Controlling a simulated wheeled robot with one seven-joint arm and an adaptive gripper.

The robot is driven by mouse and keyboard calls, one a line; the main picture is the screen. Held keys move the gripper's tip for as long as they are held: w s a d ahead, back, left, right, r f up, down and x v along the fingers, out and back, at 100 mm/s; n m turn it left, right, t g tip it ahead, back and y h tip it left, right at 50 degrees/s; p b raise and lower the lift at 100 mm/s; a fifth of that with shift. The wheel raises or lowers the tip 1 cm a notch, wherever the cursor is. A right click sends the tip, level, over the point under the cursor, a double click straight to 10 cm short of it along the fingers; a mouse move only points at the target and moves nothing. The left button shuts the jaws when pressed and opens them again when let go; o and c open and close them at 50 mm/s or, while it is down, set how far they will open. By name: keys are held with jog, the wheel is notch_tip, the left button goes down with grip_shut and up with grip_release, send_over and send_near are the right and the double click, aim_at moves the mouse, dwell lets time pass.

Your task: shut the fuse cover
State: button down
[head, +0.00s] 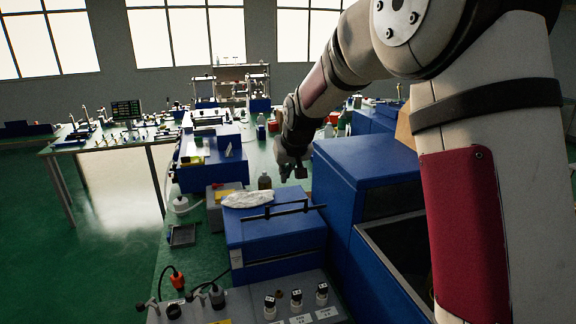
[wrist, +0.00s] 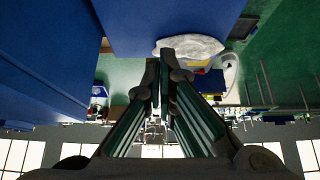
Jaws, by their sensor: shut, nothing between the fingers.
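I cannot clearly tell which part is the fuse cover. A blue box (head: 275,262) with a long dark bar handle (head: 283,209) across its top stands on the bench at the centre of the head view. A sloped grey panel (head: 245,308) with several black-and-white knobs (head: 296,298) lies in front of it. My gripper (head: 293,172) hangs beyond the blue box, left of a larger blue cabinet. Its shut, empty fingers (wrist: 165,75) show in the wrist view, pointing towards a white cloth.
The white cloth (head: 247,199) lies at the back edge of the blue box, and shows in the wrist view (wrist: 192,46). The large blue cabinet (head: 365,165) stands close on the right. A small bottle (head: 265,181) is near the gripper. Green floor (head: 90,260) is clear on the left.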

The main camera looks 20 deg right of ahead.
jog(key=f, duration=0.1)
jog(key=s+f+p, duration=0.1)
jog(key=f, duration=0.1)
jog(key=f+p, duration=0.1)
jog(key=shift+s+f, duration=0.25)
jog(key=shift+s, duration=0.05)
jog(key=shift+f, duration=0.1)
